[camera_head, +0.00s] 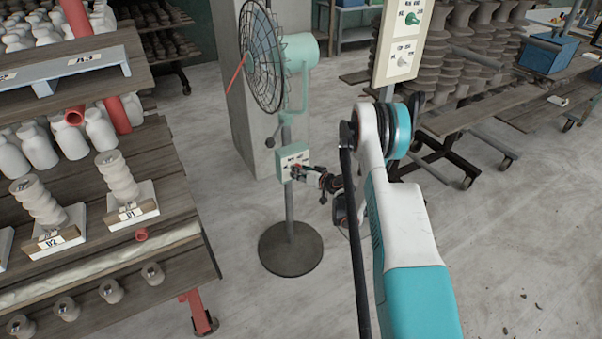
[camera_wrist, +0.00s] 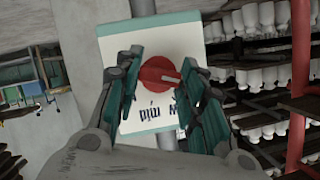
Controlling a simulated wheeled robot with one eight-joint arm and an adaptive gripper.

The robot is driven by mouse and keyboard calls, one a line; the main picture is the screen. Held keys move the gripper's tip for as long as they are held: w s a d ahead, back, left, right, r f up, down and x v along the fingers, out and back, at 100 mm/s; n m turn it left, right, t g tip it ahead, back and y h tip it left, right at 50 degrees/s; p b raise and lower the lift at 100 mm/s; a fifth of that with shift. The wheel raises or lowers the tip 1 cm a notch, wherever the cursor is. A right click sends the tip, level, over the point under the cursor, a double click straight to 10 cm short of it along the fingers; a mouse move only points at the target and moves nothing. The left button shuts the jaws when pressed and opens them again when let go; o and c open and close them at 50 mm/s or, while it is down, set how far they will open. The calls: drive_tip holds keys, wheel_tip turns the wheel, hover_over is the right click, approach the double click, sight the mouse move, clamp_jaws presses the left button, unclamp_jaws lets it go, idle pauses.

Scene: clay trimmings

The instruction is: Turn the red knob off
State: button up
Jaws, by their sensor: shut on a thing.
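In the head view the box (camera_head: 287,162) is on the stand of a fan, and the knob is mostly hidden by my gripper. My gripper (camera_wrist: 160,84) has its two green-padded fingers on either side of the knob, shut on it. In the head view my gripper (camera_head: 301,173) reaches the box from the right. The lettering on the box appears upside down in the wrist view, partly covered by the fingers.
The caged fan (camera_head: 263,57) stands on a round dark base (camera_head: 290,249). A shelf rack (camera_head: 165,195) with clay pieces is close on the left. A panel (camera_head: 402,40) with a green knob and a pale knob stands at the upper right. The floor (camera_head: 510,240) is mostly clear at right.

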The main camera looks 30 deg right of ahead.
idle(0.3)
drive_tip(key=o, duration=1)
drive_tip(key=shift+o, duration=0.2)
wheel_tip(320, 180, up, 10)
